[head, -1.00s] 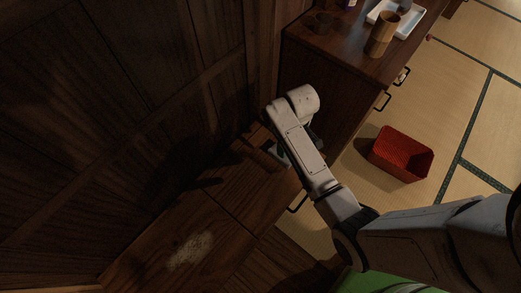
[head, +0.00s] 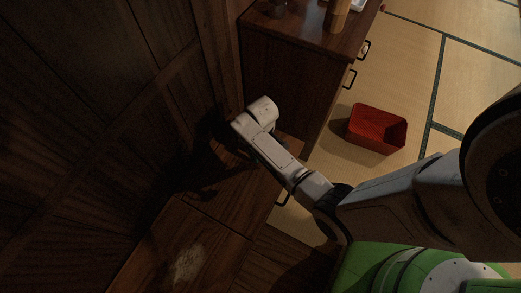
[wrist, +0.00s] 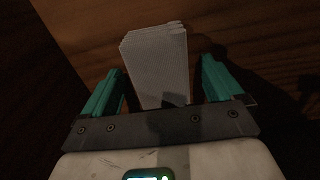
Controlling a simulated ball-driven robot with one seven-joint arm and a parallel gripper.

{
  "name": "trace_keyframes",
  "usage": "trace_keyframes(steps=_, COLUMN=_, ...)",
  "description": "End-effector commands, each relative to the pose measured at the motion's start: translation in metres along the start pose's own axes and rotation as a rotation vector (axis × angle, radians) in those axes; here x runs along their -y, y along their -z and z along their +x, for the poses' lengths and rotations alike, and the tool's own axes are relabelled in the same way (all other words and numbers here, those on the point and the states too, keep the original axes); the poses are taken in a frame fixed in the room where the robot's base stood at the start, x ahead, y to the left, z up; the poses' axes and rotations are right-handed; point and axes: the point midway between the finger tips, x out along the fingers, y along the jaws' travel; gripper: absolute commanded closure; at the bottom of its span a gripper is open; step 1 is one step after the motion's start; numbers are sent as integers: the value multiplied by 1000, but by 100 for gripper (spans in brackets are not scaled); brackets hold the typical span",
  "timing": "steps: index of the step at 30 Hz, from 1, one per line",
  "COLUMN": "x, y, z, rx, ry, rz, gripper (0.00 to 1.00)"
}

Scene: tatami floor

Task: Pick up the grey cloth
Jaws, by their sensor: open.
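The grey cloth (wrist: 156,62) shows in the wrist view as a pale folded stack with several layered edges at its far end. My gripper (wrist: 163,66) is open, with one teal finger on each side of the cloth and a gap visible on both sides. The near end of the cloth runs down to the gripper's dark crossbar. I cannot tell how far the fingertips are above the surface. In the head view my arm's end hides the cloth and the fingers.
A low wooden top (head: 222,205) lies under my arm, with a pale speckled patch (head: 187,263). A taller wooden cabinet (head: 290,75) stands behind it, bearing a wooden cup (head: 337,16). Dark wood panelling (head: 90,120) closes the left. A red basket (head: 377,128) sits on the tatami.

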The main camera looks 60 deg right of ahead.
Motion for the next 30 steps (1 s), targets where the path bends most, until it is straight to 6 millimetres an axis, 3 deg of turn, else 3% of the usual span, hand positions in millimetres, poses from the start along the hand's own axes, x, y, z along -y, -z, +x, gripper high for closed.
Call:
trace_keyframes(steps=9, x=0, y=0, z=4, rx=-1, ry=0, rz=1, gripper=7)
trace_keyframes(steps=26, x=0, y=0, z=4, rx=0, ry=0, rz=1, gripper=61)
trace_keyframes(steps=30, x=0, y=0, z=4, rx=0, ry=0, rz=1, gripper=62)
